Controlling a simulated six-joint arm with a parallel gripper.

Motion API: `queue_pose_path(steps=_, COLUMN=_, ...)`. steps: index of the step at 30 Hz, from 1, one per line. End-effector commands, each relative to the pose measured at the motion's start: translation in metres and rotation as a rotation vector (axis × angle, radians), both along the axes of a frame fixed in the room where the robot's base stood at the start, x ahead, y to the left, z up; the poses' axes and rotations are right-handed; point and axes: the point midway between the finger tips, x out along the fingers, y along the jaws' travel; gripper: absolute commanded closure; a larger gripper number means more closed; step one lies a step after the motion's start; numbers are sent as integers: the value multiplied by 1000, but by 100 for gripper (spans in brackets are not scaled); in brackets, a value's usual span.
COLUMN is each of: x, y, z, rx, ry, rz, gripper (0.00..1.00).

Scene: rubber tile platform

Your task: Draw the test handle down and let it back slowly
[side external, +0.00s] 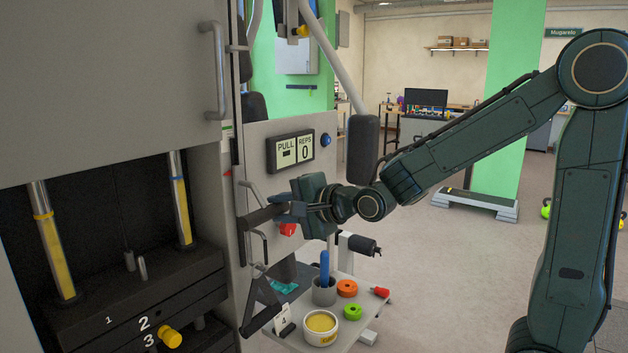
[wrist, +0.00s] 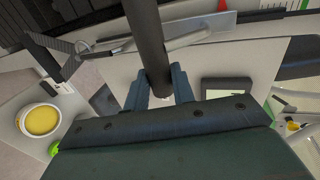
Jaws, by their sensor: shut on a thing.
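The test handle (side external: 262,216) is a dark bar in front of the machine's pale panel. My gripper (side external: 288,211) is shut on it from the right. In the wrist view the dark handle bar (wrist: 150,45) runs down from the top edge between the two fingers of my gripper (wrist: 160,84). The display (side external: 291,150) on the panel reads PULL with a dash and REPS 0. The weight stack (side external: 135,305) at lower left shows plates marked 1, 2 and 3, with a yellow pin knob (side external: 170,337) beside the 3. The handle's far end is not clear.
Below my gripper a small shelf (side external: 345,318) holds a yellow tin (side external: 320,327), a grey cup (side external: 324,293) with a blue item, and orange (side external: 347,288) and green (side external: 353,312) rings. A dark padded roller (side external: 362,150) hangs close above my wrist.

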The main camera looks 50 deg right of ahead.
Motion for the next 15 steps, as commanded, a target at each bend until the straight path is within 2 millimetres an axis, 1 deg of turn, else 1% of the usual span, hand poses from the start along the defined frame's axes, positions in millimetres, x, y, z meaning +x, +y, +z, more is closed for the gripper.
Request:
queue_pose_path(steps=1, x=-2, y=0, z=-8, rx=0, ry=17, rz=0, gripper=100)
queue_pose_path(steps=3, x=-2, y=0, z=-10, rx=0, ry=17, rz=0, gripper=100)
queue_pose_path(steps=11, x=-1, y=0, z=-19, rx=0, ry=16, rz=0, gripper=100)
queue_pose_path(steps=15, x=-1, y=0, z=-18, rx=0, ry=14, rz=0, gripper=100)
